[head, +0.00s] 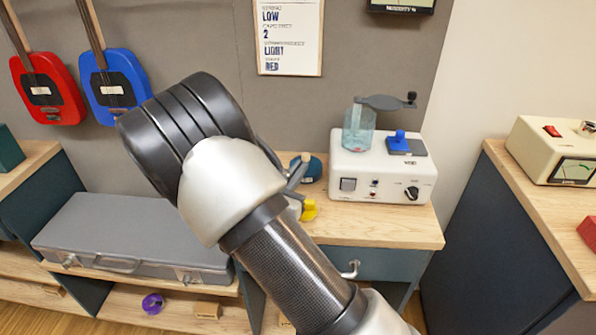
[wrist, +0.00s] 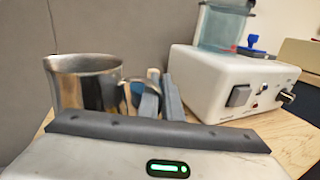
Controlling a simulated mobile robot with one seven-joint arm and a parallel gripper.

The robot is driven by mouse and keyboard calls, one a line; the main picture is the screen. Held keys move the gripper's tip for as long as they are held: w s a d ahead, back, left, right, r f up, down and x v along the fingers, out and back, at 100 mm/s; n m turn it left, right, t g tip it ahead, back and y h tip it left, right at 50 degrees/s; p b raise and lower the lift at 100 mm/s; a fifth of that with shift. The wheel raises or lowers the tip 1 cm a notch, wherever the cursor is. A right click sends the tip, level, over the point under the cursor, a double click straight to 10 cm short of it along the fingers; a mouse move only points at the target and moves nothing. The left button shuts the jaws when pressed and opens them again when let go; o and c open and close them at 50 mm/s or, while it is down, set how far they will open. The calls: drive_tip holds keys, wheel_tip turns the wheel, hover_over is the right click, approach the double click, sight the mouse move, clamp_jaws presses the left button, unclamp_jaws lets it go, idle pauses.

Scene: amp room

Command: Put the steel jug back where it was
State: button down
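The steel jug (wrist: 85,78) stands out at the left of the wrist view, shiny and upright, with its lower part hidden behind my gripper's body. Its handle reaches right toward my fingers. My gripper (wrist: 162,100) has its two grey fingers close together at the handle, and it appears shut on it. In the head view my own arm hides the jug, and only part of my gripper (head: 297,178) shows, above the wooden bench top (head: 385,228). I cannot tell whether the jug touches the bench.
A white device (head: 382,170) with a clear blue-tinted vessel (head: 358,130) stands right of my gripper. A round blue object (head: 313,168) and a yellow piece (head: 309,210) lie close by. A grey case (head: 130,240) is at left. The bench's front right is clear.

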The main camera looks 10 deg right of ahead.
drive_tip(key=shift+f, duration=0.15)
drive_tip(key=c, duration=1.9)
unclamp_jaws()
drive_tip(key=shift+c, duration=0.2)
